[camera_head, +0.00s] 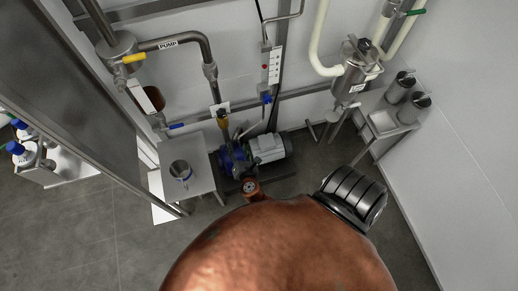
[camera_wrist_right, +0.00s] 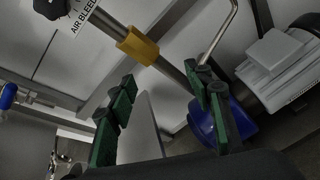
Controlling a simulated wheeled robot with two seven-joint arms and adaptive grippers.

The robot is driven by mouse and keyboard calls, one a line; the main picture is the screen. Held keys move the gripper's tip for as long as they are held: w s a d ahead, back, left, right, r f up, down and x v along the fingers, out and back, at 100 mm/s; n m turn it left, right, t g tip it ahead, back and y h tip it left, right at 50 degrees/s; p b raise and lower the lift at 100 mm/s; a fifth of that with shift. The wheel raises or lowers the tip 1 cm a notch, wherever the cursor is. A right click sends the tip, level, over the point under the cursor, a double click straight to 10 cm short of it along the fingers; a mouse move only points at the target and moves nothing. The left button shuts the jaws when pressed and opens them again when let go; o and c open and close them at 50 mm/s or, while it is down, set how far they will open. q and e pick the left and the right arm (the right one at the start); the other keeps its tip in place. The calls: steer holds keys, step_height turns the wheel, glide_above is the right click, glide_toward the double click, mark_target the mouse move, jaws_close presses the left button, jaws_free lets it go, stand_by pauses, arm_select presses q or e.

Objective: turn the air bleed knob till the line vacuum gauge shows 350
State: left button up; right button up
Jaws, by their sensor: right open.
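In the right wrist view, a black knob (camera_wrist_right: 50,8) is at the top left edge, partly cut off. It sits beside a white label (camera_wrist_right: 84,14) reading "AIR BLEED". My right gripper (camera_wrist_right: 160,76) is open, with its green-padded fingers apart and nothing held between them. The knob is beyond the fingers, up and to the left in that view, apart from them. In the head view I cannot make out the right gripper's fingers or the knob clearly. No dial of the line vacuum gauge is readable in either view. My left gripper is not in view.
A steel pipe with a yellow fitting (camera_wrist_right: 137,45) runs past the fingers. A blue and grey pump (camera_head: 267,149) stands on the floor. A steel vessel (camera_head: 352,77) hangs at right.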

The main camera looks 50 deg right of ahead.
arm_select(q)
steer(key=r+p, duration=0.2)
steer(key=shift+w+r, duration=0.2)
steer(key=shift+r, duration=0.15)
arm_select(e)
steer(key=s+f+m+g+y, duration=0.1)
steer(key=s+f+m+g, duration=0.1)
steer(key=s+f, duration=0.4)
steer(key=s+f+m+g+y, duration=0.2)
steer(key=s+f+m, duration=0.2)
steer(key=f, duration=0.7)
steer(key=shift+s+d+f+g, duration=0.3)
steer(key=shift+s+d, duration=0.05)
steer(key=shift+s, duration=0.65)
